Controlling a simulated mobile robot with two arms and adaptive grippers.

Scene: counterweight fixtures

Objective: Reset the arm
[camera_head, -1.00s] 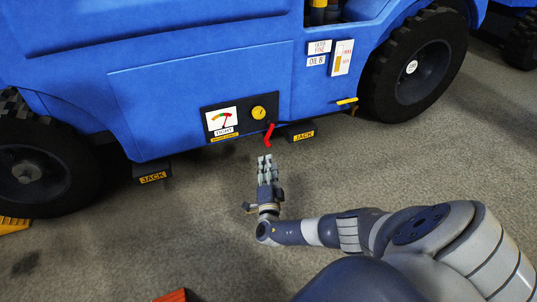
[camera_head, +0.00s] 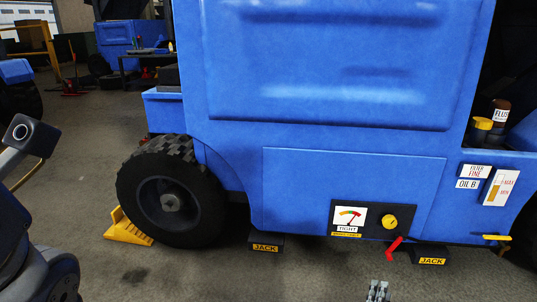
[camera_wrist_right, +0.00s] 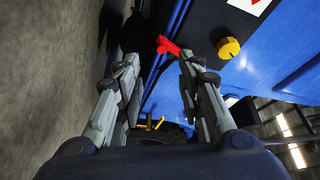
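My right gripper (camera_head: 378,291) shows at the bottom edge of the head view, only its fingertips in frame. In the right wrist view (camera_wrist_right: 157,56) its two fingers stand apart with nothing between them, so it is open. A red lever (camera_head: 394,246) sits on the dark gauge panel low on the blue vehicle, above and right of the fingertips. In the right wrist view the red lever (camera_wrist_right: 167,46) shows beyond the fingertips; I see no contact. Grey parts of my body show at the left edge of the head view; my left gripper is not seen.
The blue vehicle (camera_head: 340,60) fills the middle and right. Its panel has a gauge (camera_head: 351,216) and a yellow knob (camera_head: 389,221). Two jack blocks, one at left (camera_head: 265,245), one at right (camera_head: 431,256), stand below. A yellow chock (camera_head: 126,228) is by the wheel. Floor at left is open.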

